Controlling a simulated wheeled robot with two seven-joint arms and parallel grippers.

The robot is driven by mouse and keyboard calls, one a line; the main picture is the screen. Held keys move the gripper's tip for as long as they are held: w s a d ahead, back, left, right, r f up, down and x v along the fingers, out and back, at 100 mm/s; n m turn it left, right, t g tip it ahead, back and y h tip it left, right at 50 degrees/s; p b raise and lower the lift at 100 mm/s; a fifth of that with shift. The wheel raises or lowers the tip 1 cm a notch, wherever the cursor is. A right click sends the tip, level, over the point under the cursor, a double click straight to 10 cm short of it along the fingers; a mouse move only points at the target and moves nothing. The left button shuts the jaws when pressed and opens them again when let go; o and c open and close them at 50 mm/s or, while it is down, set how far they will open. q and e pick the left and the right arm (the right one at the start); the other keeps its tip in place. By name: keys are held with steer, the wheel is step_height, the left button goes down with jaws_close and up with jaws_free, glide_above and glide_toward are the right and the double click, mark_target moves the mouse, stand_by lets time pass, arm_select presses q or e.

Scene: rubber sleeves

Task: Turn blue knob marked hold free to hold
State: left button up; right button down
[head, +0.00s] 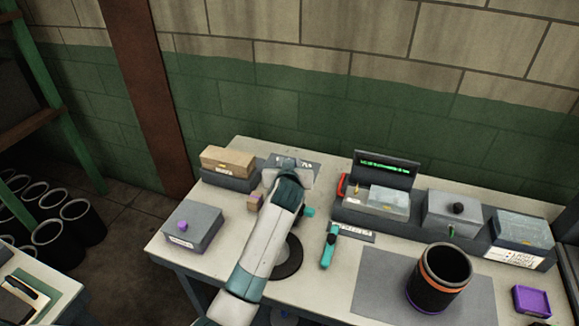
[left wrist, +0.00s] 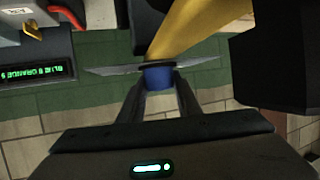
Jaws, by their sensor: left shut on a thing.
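In the left wrist view the blue knob (left wrist: 158,76) sits between the fingertips of my left gripper (left wrist: 157,87), which is shut on it. A yellow part (left wrist: 195,28) and a thin grey plate (left wrist: 108,70) are right beside the knob. The knob's markings and its pointing direction cannot be read. In the head view my left arm reaches over the bench to the grey labelled panel (head: 308,165) at the back; the wrist hides the knob and fingertips there. My right gripper is not in view.
On the bench (head: 330,290), a display unit (head: 387,167) with grey boxes stands right of my arm. A grey box with a purple knob (head: 193,226) is at left.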

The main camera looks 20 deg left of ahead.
arm_select(q)
steer(key=shift+n+y+b, duration=0.3)
steer(key=shift+n+y, duration=0.2)
steer(key=shift+y, duration=0.1)
steer(key=shift+o, duration=0.2)
steer(key=shift+g, duration=0.3)
steer(key=shift+c, duration=0.2)
steer(key=o, duration=1.1)
steer(key=shift+c, duration=0.2)
